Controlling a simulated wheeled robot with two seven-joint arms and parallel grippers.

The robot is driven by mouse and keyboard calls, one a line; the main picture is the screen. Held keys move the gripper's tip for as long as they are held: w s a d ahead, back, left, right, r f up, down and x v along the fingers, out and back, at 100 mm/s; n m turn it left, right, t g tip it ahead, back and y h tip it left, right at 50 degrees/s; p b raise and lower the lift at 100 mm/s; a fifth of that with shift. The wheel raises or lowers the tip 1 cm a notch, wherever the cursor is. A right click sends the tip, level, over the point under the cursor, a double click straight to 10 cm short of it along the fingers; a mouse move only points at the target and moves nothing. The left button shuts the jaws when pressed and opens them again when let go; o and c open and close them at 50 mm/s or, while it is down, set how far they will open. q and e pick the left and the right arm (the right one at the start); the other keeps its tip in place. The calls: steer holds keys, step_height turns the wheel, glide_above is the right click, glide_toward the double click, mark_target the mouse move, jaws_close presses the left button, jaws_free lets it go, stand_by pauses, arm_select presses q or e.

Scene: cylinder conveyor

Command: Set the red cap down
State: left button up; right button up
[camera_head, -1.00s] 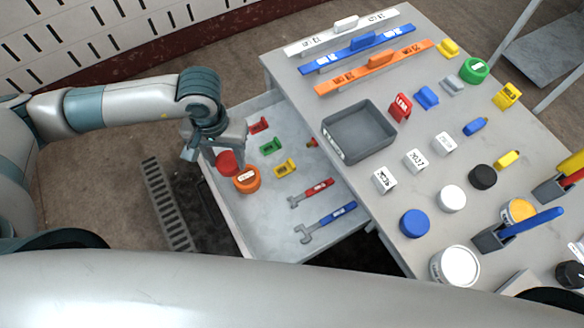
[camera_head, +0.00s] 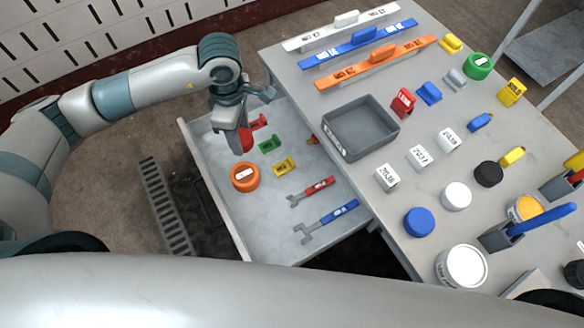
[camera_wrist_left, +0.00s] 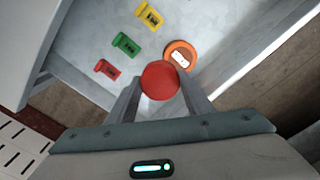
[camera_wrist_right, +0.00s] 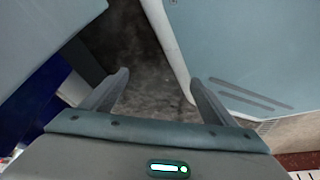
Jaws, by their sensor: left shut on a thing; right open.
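The red cap (camera_wrist_left: 160,80) is a round disc between the fingertips of my left gripper (camera_wrist_left: 158,92), which is shut on it. In the head view the red cap (camera_head: 246,139) shows partly behind my left gripper (camera_head: 238,140), over the back part of the open drawer (camera_head: 225,212). I cannot tell its exact height above the drawer floor. My right gripper (camera_wrist_right: 155,95) is open and empty, seen only in its own wrist view.
In the drawer are an orange cap (camera_head: 245,177), small red (camera_head: 259,122), green (camera_head: 270,144) and yellow (camera_head: 285,166) blocks, and red (camera_head: 312,192) and blue (camera_head: 328,221) wrenches. A grey tray (camera_head: 345,152) stands on the table beside it.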

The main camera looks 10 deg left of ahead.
arm_select(q)
steer(key=n, duration=0.1)
steer(key=w+n, duration=0.1)
steer(key=n, duration=0.2)
steer(key=shift+w+d+f+b, duration=0.1)
steer(key=shift+w+d+b, duration=0.05)
steer(key=shift+d+b, duration=0.15)
steer(key=n, duration=0.2)
steer(key=w+n, duration=0.1)
steer(key=shift+d+n+b, duration=0.2)
steer(key=shift+n+b, duration=0.1)
steer(key=shift+n, duration=0.1)
steer(key=w+n+b, duration=0.1)
steer(key=n, duration=0.6)
steer(key=w+d+n+b, duration=0.1)
steer(key=n, duration=0.6)
steer(key=w+d+n+b, duration=0.1)
steer(key=w+n, duration=0.1)
steer(key=n, duration=0.5)
steer(key=shift+f, duration=0.25)
arm_select(e)
steer(key=w+a+r+t, duration=0.2)
steer(key=w+a, duration=0.1)
steer(key=w, duration=0.6)
steer(key=shift+w+r+y, duration=0.2)
steer(key=shift+r+y, duration=0.1)
steer(key=shift+r, duration=0.05)
